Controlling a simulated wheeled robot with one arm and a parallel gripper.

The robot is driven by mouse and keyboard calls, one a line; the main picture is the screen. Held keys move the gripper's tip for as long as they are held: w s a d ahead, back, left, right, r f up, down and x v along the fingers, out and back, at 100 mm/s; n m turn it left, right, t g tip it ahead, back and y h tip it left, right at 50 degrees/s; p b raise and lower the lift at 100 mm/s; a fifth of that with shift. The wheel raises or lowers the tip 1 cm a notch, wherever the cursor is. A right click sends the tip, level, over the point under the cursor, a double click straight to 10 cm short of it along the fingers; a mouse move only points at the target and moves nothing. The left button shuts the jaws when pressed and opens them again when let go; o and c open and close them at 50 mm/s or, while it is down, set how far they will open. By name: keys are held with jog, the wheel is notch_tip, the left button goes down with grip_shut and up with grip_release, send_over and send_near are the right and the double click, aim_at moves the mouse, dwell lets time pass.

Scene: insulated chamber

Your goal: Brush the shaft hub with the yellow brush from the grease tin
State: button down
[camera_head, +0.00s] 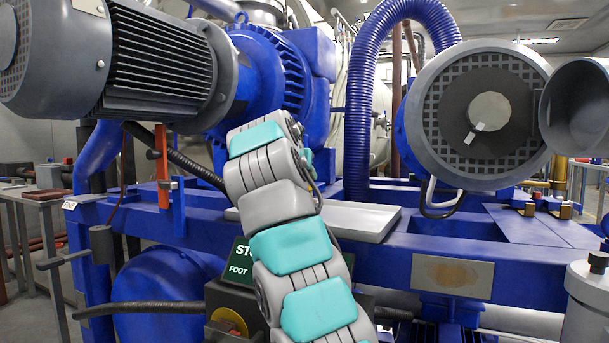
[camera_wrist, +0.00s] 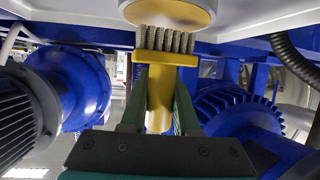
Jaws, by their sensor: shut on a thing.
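In the wrist view my gripper (camera_wrist: 160,85) has its two green fingers shut on the yellow brush (camera_wrist: 166,58). The brush has a yellow handle and block with stiff grey-brown bristles (camera_wrist: 167,39) pointing up in the picture. The bristles are very close to a round yellow-tan body (camera_wrist: 172,12) with a pale rim, cut off by the top edge. I cannot tell whether they touch it, or whether it is the grease tin or the shaft hub. In the head view my arm hides the gripper and brush. No shaft hub is clearly identifiable there.
A grey finned motor (camera_head: 160,55) joins a blue housing (camera_head: 265,75) at upper left. A grey round machine with a perforated face (camera_head: 450,125) and a blue corrugated hose (camera_head: 360,110) stand right. A pale plate (camera_head: 365,221) lies on the blue frame (camera_head: 500,265).

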jog(key=shift+f+b, duration=0.55)
jog(key=shift+f, duration=0.1)
dwell(1.4)
notch_tip(320, 180, up, 7)
jog(key=p, duration=0.7)
dwell(0.7)
